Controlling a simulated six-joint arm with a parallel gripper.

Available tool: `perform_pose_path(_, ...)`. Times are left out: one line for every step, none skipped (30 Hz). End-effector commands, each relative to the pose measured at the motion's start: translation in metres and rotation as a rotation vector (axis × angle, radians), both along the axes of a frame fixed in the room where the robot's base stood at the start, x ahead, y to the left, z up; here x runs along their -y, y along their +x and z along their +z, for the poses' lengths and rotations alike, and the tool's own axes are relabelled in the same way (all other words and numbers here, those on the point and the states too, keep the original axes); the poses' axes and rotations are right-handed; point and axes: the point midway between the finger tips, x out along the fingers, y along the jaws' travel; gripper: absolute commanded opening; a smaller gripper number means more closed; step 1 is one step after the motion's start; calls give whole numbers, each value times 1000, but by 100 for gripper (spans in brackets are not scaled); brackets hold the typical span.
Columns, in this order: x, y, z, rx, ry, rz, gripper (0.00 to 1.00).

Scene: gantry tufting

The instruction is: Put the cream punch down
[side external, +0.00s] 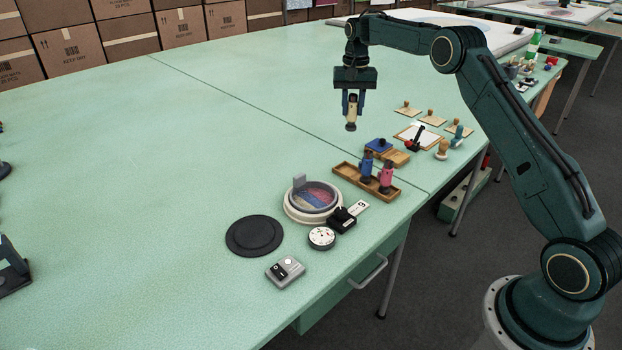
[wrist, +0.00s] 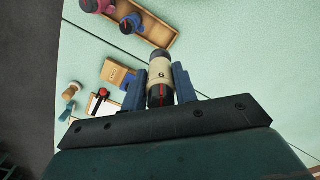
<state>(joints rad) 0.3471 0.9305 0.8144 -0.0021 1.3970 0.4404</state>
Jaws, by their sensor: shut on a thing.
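My gripper (side external: 352,104) is shut on the cream punch (side external: 351,115) and holds it upright above the green table (side external: 250,120). In the wrist view the cream punch (wrist: 160,72) sits between the two blue fingers and shows a dark end and a mark like a 6. A wooden tray (side external: 344,172) stands on the table, nearer the camera and to the right of the punch. It holds a blue punch (side external: 366,165) and a pink punch (side external: 386,176), both upright. The tray also shows in the wrist view (wrist: 160,38).
Beside the tray are a blue pad (side external: 378,145), a wooden box, and several wooden-handled stamps. A round cream-rimmed dish (side external: 290,209), a black disc (side external: 254,236), a dial (side external: 321,238) and a switch box (side external: 285,272) lie nearer the camera. The table's left and middle are clear.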

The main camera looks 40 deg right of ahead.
Motion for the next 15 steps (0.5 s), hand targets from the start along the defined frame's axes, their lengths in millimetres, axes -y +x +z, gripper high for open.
perform_pose_path(0,-1,-10,-3,1,0,10)
perform_pose_path(0,-1,-16,-4,1,0,10)
perform_pose_path(0,0,-24,-3,1,0,10)
perform_pose_path(0,-1,-30,-4,1,0,10)
perform_pose_path(0,-1,-35,-2,1,0,10)
perform_pose_path(0,-1,-43,-4,1,0,10)
perform_pose_path(0,-1,-49,-2,1,0,10)
perform_pose_path(0,-1,-54,-3,1,0,10)
perform_pose_path(0,-1,-62,-2,1,0,10)
perform_pose_path(0,-1,-68,-4,1,0,10)
perform_pose_path(0,-1,-73,-2,1,0,10)
perform_pose_path(0,0,-79,-2,1,0,10)
perform_pose_path(0,0,-84,-2,1,0,10)
perform_pose_path(0,0,-88,-1,0,0,10)
perform_pose_path(0,-1,-93,-2,1,0,10)
